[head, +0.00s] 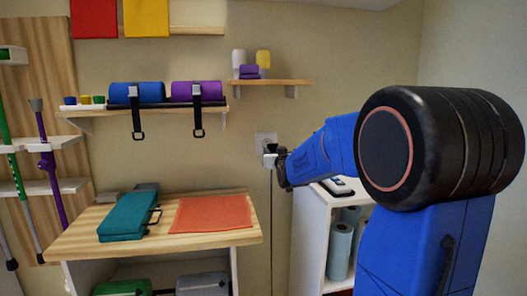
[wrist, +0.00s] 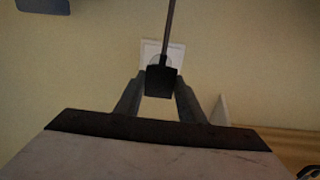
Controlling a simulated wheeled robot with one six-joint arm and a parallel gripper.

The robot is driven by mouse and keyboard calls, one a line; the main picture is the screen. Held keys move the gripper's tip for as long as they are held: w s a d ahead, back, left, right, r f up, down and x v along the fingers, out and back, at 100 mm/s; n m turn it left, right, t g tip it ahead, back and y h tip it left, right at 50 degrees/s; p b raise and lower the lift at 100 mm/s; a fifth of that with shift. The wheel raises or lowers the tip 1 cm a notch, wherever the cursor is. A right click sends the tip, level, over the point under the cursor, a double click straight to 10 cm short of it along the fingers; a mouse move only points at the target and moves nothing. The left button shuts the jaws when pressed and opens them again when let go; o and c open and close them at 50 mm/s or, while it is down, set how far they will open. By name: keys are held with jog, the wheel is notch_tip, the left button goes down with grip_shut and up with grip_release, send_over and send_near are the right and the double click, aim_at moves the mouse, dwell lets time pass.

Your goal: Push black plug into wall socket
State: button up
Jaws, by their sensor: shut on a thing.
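The black plug (wrist: 160,81) is between the fingertips of my gripper (wrist: 159,95) in the wrist view, with its cord (wrist: 170,28) running away from it toward the top of the picture. The white wall socket (wrist: 150,47) is directly beyond the plug, which covers part of it. In the head view the socket (head: 265,138) is on the wall, with my gripper (head: 272,158) just below and in front of it. The plug is hard to make out there. I cannot tell whether its pins touch or enter the socket.
A wooden-topped table (head: 80,240) with a teal case (head: 130,215) and an orange mat (head: 211,213) stands left of the socket. A small shelf (head: 272,82) is above it. A white cabinet (head: 312,235) with rolled towels stands to the right, below my arm.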

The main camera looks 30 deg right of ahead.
aim_at(270, 148)
jog(key=shift+a, duration=0.1)
jog(key=shift+w, duration=0.2)
jog(key=shift+x, duration=2.75)
jog(key=shift+w+d, duration=0.25)
jog(key=shift+w, duration=0.2)
dwell(0.5)
jog(key=o, duration=1.1)
jog(key=shift+c, duration=0.2)
jog(key=shift+s, duration=0.1)
jog(key=v, duration=1.7)
